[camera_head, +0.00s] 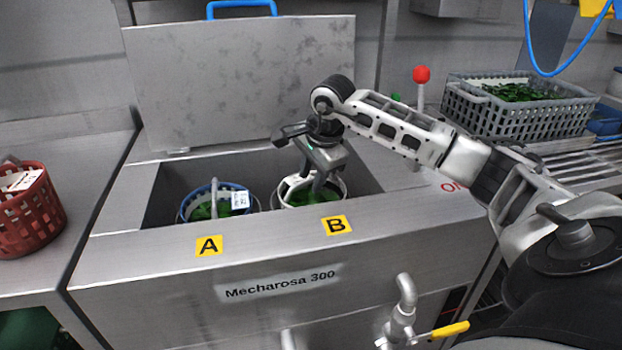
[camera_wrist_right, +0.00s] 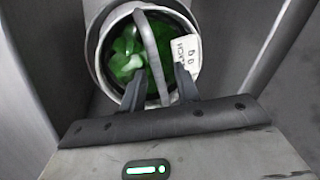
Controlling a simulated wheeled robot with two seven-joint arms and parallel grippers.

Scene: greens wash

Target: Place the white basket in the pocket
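The white basket (camera_head: 287,193) holds green leaves and sits in the round pocket behind the yellow B label, inside the open steel washer. In the right wrist view the white basket (camera_wrist_right: 103,62) shows its rim, grey handle, a white tag and a grey ring around it. My right gripper (camera_head: 318,186) reaches down over this basket. In the wrist view its two fingers (camera_wrist_right: 160,82) stand apart on either side of the handle, with gaps beside it. The basket's lower part is hidden. My left gripper is not in view.
A blue basket (camera_head: 186,208) with greens and a tag sits behind label A (camera_head: 209,246). The washer lid (camera_head: 240,85) stands open behind. A red basket (camera_head: 30,215) is on the left counter. A grey crate (camera_head: 520,120) of greens stands at right, near a red knob (camera_head: 422,74).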

